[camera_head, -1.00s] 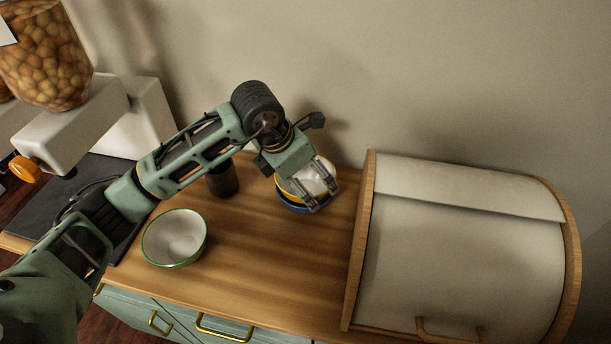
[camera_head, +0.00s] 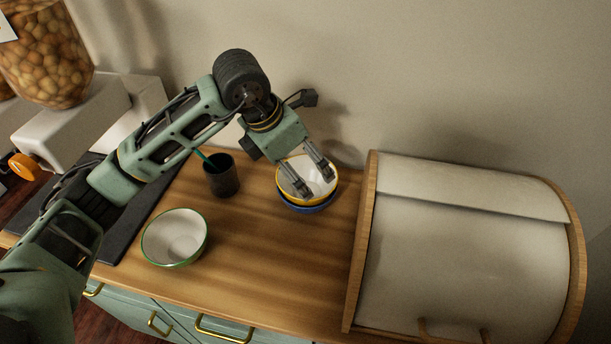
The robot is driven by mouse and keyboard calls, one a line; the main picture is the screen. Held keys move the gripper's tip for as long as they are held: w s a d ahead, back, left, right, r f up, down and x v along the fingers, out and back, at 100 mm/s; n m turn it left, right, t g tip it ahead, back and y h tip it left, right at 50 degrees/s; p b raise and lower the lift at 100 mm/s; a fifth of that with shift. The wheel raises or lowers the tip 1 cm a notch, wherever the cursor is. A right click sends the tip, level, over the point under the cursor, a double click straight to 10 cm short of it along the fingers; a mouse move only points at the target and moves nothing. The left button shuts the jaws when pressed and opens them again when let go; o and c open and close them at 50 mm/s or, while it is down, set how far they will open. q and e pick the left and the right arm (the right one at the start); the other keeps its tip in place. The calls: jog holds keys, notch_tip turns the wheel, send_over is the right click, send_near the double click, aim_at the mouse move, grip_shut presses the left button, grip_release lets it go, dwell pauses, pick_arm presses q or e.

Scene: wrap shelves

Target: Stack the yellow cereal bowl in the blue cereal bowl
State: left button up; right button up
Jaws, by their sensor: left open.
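The yellow cereal bowl (camera_head: 311,172), white inside with a yellow rim, sits in the blue cereal bowl (camera_head: 314,208) near the back of the wooden counter. Only the lower front of the blue bowl shows beneath it. My left gripper (camera_head: 315,184) is open, with its two fingers apart over the yellow bowl. Whether a finger touches the bowl I cannot tell. My right gripper is not in view.
A green-rimmed white bowl (camera_head: 174,237) stands at the front left of the counter (camera_head: 255,255). A dark cup (camera_head: 222,177) stands behind it. A wooden bread box (camera_head: 460,250) closes off the right side. The wall is close behind.

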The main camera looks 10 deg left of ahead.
pick_arm(q)
jog(key=v, duration=0.6)
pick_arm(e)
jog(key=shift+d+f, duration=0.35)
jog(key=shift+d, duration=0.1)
pick_arm(q)
jog(key=shift+r, duration=0.15)
